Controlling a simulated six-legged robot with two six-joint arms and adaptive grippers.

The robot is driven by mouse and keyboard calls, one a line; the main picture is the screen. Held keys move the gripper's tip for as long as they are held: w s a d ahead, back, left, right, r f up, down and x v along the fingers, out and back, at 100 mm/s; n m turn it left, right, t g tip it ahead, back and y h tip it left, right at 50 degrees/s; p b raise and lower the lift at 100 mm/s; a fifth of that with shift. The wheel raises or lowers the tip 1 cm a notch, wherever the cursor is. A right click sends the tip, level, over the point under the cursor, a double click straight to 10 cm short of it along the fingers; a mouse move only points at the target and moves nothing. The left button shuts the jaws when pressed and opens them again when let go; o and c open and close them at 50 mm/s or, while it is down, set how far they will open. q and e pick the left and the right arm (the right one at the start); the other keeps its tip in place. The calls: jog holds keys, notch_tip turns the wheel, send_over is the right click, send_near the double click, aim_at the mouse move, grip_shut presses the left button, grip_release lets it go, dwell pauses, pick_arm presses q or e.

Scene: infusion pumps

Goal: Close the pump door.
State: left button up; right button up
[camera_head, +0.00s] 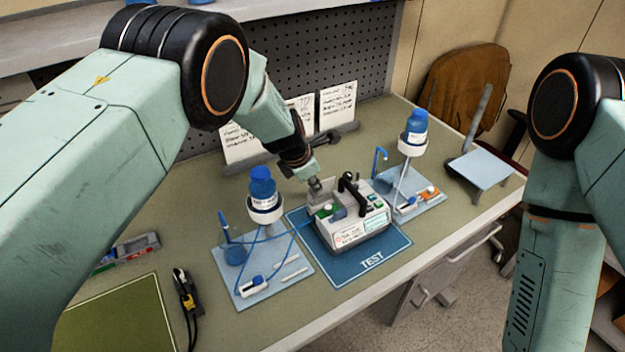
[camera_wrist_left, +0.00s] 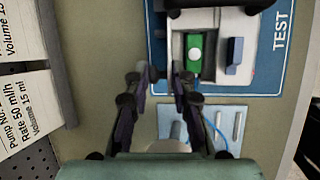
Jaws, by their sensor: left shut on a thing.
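The infusion pump (camera_head: 360,231) is a white and grey box with a black handle, standing on a blue mat marked TEST (camera_head: 371,262). Its door side, with a green part and a blue part, shows in the head view and from above in the wrist view (camera_wrist_left: 217,75). My left gripper (camera_head: 314,187) is low at the pump's back left edge, shut on what appears to be the pump door. In the wrist view my left gripper's fingers (camera_wrist_left: 160,78) reach the pump's edge. The gripped part is mostly hidden. My right gripper is out of view.
Pale blue trays with bottle stands are left (camera_head: 262,278) and right (camera_head: 432,200) of the pump. A thin blue tube runs near the pump's left side. Written cards (camera_head: 337,106) stand behind. A yellow and black tool (camera_head: 186,295) lies at the front left.

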pick_arm(q)
grip_shut()
jog(key=shift+d, duration=0.15)
jog(key=shift+s+d, duration=0.1)
jog(key=shift+s, duration=0.05)
jog(key=shift+s+d+t+y, duration=0.1)
jog(key=shift+s+t+y, duration=0.2)
jog(key=shift+t, duration=0.3)
jog(key=shift+w, duration=0.1)
jog(key=o, duration=0.6)
grip_release()
jog(key=shift+c, duration=0.2)
